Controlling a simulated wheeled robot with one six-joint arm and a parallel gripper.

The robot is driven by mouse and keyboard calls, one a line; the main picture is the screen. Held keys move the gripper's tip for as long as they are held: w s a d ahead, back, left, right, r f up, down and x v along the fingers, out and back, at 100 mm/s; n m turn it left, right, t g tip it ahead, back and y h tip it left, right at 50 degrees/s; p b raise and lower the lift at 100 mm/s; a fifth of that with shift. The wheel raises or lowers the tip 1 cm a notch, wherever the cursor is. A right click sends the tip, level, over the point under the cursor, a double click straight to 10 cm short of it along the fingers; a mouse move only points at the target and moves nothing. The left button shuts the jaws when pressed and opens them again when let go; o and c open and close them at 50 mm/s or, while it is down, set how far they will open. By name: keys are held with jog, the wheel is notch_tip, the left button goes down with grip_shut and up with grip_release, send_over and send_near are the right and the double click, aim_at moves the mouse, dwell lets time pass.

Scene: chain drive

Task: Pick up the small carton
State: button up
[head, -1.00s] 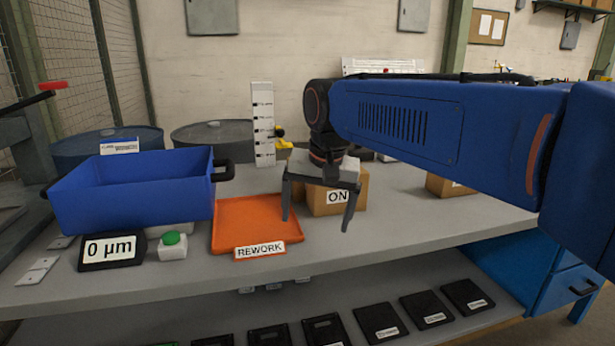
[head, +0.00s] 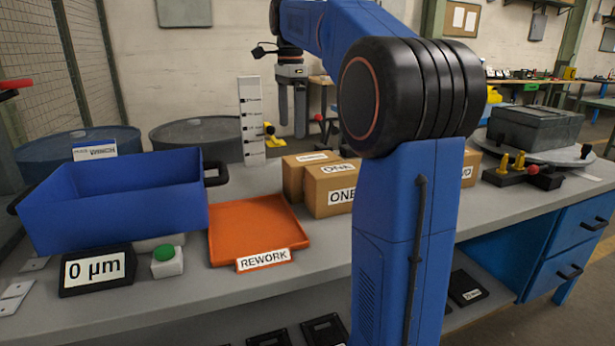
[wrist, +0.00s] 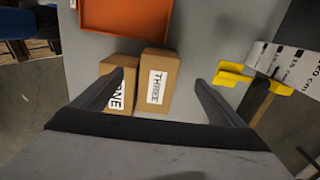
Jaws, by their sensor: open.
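Several brown cartons stand on the grey bench. The carton marked ONE (head: 322,203) is in front, right of the orange tray. A second carton (head: 291,181) stands just behind it to the left; the wrist view shows it marked THREE (wrist: 158,104). Another carton (head: 470,165), its label partly hidden, stands further right behind my arm. I cannot tell for sure which is the small one. My gripper (head: 292,118) is open and empty, raised above and behind the cartons. In the wrist view the fingers (wrist: 159,78) point down, with carton THREE between them in the picture, well apart from it.
The orange REWORK tray (head: 228,243) and blue bin (head: 110,215) are left of the cartons. A white height scale (head: 251,120) stands behind. A yellow object (wrist: 230,75) lies near carton THREE. A grey box (head: 535,128) sits at the far right.

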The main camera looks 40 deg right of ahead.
aim_at(292, 177)
notch_tip(292, 177, down, 17)
jog(key=shift+f, duration=0.15)
dwell(0.7)
jog(key=shift+c, duration=0.7)
jog(key=c, duration=1.9)
jog(key=shift+s+r, duration=0.1)
jog(key=shift+r, duration=8.95)
